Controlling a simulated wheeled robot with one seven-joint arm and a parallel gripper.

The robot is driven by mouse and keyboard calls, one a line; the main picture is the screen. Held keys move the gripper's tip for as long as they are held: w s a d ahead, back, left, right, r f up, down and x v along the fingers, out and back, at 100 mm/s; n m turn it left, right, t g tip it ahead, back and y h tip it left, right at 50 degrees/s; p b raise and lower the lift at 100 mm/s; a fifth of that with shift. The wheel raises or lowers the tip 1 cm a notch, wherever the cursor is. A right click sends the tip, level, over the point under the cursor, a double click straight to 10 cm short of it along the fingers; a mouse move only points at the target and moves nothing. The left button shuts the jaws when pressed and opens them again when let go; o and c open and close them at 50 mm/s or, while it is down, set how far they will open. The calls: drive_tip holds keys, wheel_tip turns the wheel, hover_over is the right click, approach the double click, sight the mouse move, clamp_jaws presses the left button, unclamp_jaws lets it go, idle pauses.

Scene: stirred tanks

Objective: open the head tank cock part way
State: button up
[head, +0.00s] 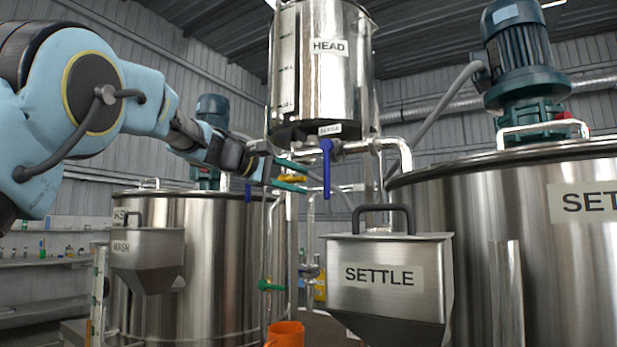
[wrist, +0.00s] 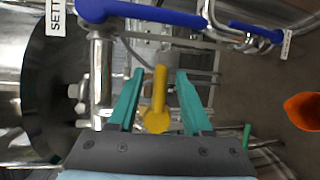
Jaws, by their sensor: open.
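The steel head tank (head: 322,70), labelled HEAD, stands high in the middle of the head view. Below it a blue lever (head: 327,168) hangs down from the pipework by a small tag. A yellow lever (head: 293,179) lies lower left of it; I cannot tell which pipe it belongs to. My gripper (head: 306,176) is open, its teal fingers pointing right around the yellow lever. In the wrist view the yellow lever (wrist: 157,100) sits between the fingers of my gripper (wrist: 160,75), with gaps on both sides. Blue levers (wrist: 150,14) cross the top there.
The SETTLE tank (head: 470,215) fills the right, with a SETTLE hopper (head: 390,275) before it. Another tank (head: 215,260) and a WASH hopper (head: 147,255) stand left. A green lever (head: 270,286) and an orange vessel (head: 286,334) are below. Pipes crowd the gripper.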

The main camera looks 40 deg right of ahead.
drive_tip(key=shift+p+x, duration=0.5)
drive_tip(key=shift+x, duration=1.25)
clamp_jaws()
